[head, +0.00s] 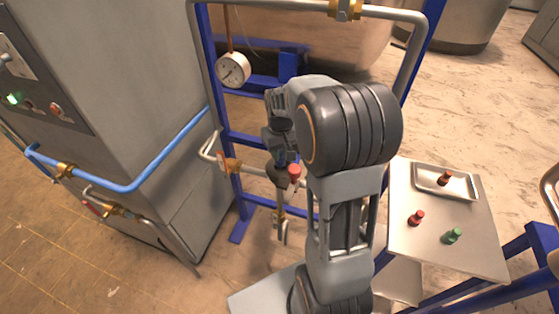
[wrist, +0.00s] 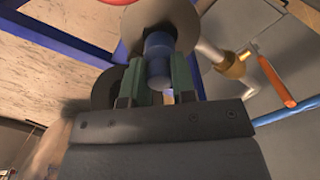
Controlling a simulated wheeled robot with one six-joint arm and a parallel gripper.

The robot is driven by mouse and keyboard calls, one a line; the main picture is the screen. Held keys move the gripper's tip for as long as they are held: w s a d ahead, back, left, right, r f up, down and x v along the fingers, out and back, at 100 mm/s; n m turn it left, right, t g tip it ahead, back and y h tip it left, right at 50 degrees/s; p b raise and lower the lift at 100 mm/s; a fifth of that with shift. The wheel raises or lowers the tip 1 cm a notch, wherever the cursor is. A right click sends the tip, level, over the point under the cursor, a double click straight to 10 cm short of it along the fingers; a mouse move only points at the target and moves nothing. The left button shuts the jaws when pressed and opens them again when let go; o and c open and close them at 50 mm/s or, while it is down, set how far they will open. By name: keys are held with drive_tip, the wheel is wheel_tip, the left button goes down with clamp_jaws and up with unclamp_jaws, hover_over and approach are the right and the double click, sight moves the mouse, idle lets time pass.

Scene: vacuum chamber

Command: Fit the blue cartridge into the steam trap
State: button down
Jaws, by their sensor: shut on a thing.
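My gripper (wrist: 158,82) is shut on the blue cartridge (wrist: 157,58), which sits between the two green-grey fingers in the wrist view. The far end of the cartridge meets the round grey body of the steam trap (wrist: 186,18); how deep it sits inside cannot be told. In the head view the steam trap (head: 276,174) is a dark body on the pipe, just below my gripper (head: 280,157), and is partly covered by it. The cartridge is mostly hidden there by the gripper and arm.
A red-topped part (head: 294,173) stands close beside the trap. A brass valve (wrist: 230,65) with an orange lever (wrist: 272,80) is near it.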

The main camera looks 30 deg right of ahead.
drive_tip(key=shift+f, duration=2)
drive_tip(key=shift+f, duration=0.1)
drive_tip(key=c, duration=0.9)
unclamp_jaws()
drive_tip(key=shift+c, duration=0.2)
wheel_tip(320, 180, up, 12)
drive_tip(key=shift+a+f, duration=0.1)
drive_tip(key=s+a+t, duration=0.2)
drive_tip(key=s+a, duration=0.2)
drive_tip(key=s, duration=0.3)
drive_tip(key=s+a+t, duration=0.2)
drive_tip(key=s+a, duration=0.3)
drive_tip(key=s, duration=0.3)
